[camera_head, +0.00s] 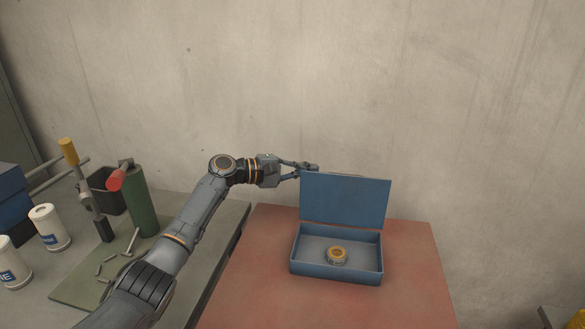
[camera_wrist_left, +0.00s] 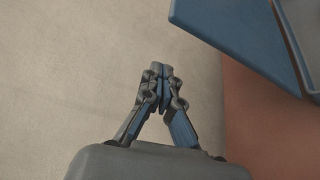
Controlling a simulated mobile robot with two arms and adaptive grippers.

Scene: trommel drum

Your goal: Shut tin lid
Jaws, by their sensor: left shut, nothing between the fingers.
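A blue tin (camera_head: 336,279) stands on the red table top. Its hinged lid (camera_head: 345,201) is up at the back, roughly upright, so the inside is open to view. A small round tan-and-grey item (camera_head: 337,254) sits in the tin. My left gripper (camera_head: 313,168) is shut and empty, at the top left corner of the lid and seemingly behind it. In the left wrist view the fingertips (camera_wrist_left: 160,70) are together, and the lid (camera_wrist_left: 235,40) shows at upper right, apart from them. My right gripper is in neither view.
The red table top (camera_head: 245,275) is clear around the tin. A grey bench (camera_head: 215,232) at left holds a green cylinder (camera_head: 141,200), white canisters (camera_head: 49,228), a black bin (camera_head: 106,196) and small loose pieces. A concrete wall rises behind.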

